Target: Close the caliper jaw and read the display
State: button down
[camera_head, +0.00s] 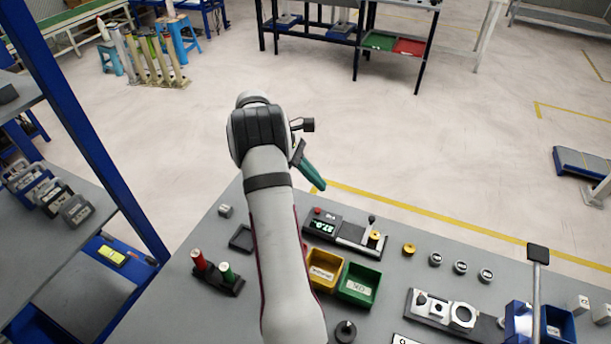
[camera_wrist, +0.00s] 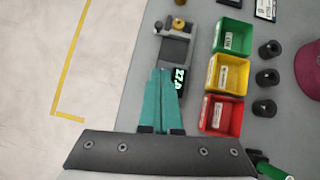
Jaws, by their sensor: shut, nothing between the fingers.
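The caliper device (camera_head: 345,234) is a low grey and dark block on the bench, with a dark display (camera_head: 325,225) at its left end. Lit digits show on the display in the wrist view (camera_wrist: 180,79), seemingly 27 and a further digit partly hidden by my fingers. A brass round piece (camera_head: 375,237) and a black knob (camera_head: 371,219) are at its other end. I cannot tell how far the jaw stands open. My gripper (camera_head: 319,186), with teal fingers, is shut and empty. It is above the display end, apparently not touching; it also shows in the wrist view (camera_wrist: 160,72).
Yellow (camera_head: 323,270) and green (camera_head: 359,284) bins stand beside the device; a red bin (camera_wrist: 222,117) shows in the wrist view. Red and green cylinders (camera_head: 215,270) stand in a holder at left. A loose brass disc (camera_head: 409,249) and small round weights (camera_head: 460,267) lie to the right.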

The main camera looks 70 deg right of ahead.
jog(key=x, duration=1.1)
jog(key=shift+s+d, duration=0.2)
jog(key=shift+d, duration=0.1)
jog(key=shift+s+d+f, duration=0.1)
jog(key=shift+s+d, duration=0.05)
jog(key=shift+s, duration=0.45)
jog(key=shift+s+d+f, duration=0.1)
jog(key=shift+s, duration=0.55)
jog(key=shift+s+d, duration=0.1)
jog(key=shift+s, duration=0.45)
jog(key=shift+s+f, duration=0.15)
jog(key=shift+s, duration=0.35)
jog(key=w, duration=0.4)
jog(key=shift+r, duration=0.35)
jog(key=v, duration=1)
jog(key=shift+w, duration=0.25)
